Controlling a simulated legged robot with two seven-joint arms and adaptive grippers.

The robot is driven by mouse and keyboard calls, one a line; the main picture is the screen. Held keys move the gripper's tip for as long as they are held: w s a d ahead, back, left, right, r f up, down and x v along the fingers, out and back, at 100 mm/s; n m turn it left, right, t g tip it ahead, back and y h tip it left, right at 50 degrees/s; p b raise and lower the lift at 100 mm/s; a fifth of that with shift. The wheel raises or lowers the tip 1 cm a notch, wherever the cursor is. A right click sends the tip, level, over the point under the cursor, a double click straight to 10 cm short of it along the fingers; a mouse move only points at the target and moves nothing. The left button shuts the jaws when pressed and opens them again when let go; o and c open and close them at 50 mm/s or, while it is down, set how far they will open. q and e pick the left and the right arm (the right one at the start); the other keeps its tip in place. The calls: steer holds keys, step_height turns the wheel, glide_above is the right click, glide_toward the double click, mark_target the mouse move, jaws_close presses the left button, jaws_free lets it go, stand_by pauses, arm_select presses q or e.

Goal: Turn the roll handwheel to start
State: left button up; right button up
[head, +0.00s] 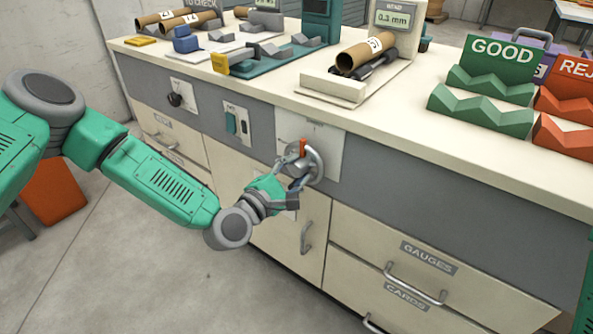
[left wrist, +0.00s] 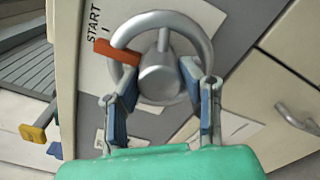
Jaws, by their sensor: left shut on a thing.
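The roll handwheel (head: 317,163) is a grey metal ring with a hub, mounted on a white plate on the bench front. It also shows in the left wrist view (left wrist: 201,38), with an orange marker (left wrist: 116,52) on its rim near the word START. My left gripper (head: 294,178) is at the wheel's lower left side in the head view. In the left wrist view its two blue-padded fingers (left wrist: 160,85) stand on either side of the hub, shut on the handwheel. The exact contact points are partly hidden by the fingers. My right gripper is not in view.
A black knob (head: 174,99) and a teal switch (head: 231,122) sit left of the wheel on the bench front. A drawer handle (head: 415,290) and a door handle (head: 306,238) stick out below. Green GOOD racks (head: 480,112) stand on the bench top. The floor in front is clear.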

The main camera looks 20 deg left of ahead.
arm_select(q)
steer(key=shift+s+f, duration=0.2)
steer(key=shift+f, duration=0.2)
steer(key=o, duration=1.1)
steer(key=shift+w+r, duration=0.1)
steer(key=shift+r, duration=0.05)
steer(key=shift+r, duration=0.1)
steer(key=v, duration=1.2)
